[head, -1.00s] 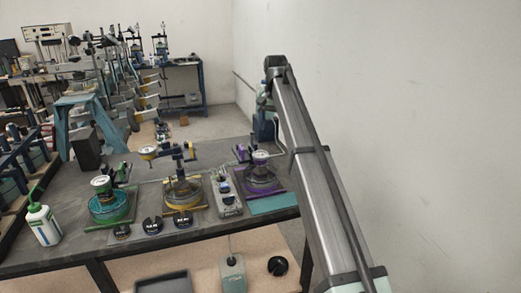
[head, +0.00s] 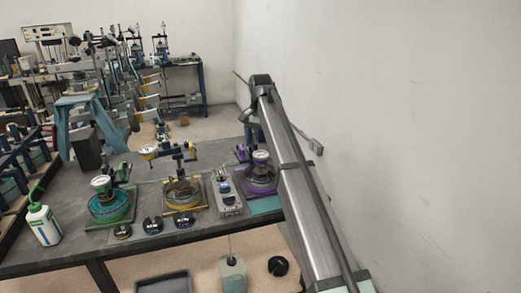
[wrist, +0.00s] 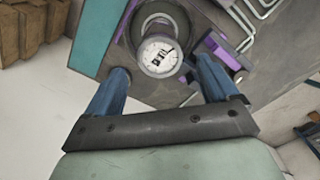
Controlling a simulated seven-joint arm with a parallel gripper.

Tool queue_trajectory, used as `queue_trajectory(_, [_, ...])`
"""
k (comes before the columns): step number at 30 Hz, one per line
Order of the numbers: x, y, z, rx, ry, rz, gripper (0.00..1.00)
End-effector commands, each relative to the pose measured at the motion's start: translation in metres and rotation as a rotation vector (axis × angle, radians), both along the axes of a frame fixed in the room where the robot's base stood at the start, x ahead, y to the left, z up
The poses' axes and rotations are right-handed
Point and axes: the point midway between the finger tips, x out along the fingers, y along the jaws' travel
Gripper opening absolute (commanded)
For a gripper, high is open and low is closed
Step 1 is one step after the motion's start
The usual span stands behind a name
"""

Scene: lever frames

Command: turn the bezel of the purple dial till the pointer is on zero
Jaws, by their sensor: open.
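The purple dial stand (head: 260,180) is at the right end of the bench in the head view, with its round white-faced dial (head: 261,156) on top. In the wrist view the dial face (wrist: 159,55) is near the upper middle, ringed by a grey bezel; the markings are too small to read. My gripper (wrist: 165,82) is open, its two blue fingers spread wide. The dial lies beyond and between the fingertips in that view, and nothing is held.
A yellow dial stand (head: 184,192) and a green one (head: 107,205) stand to the left on the bench. A grey control box (head: 226,196) sits just left of the purple stand. A white bottle (head: 43,222) is at the bench's left. A bare wall is at right.

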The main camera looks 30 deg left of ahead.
Motion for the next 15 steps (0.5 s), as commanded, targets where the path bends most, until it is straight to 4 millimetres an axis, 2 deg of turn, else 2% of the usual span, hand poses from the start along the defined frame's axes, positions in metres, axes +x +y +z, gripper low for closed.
queue_trajectory(6, [0.0, 0.0, -0.024, 0.0, 0.0, 0.0, 0.87])
queue_trajectory(15, [0.0, 0.0, -0.031, 0.001, -0.001, 0.0, 0.87])
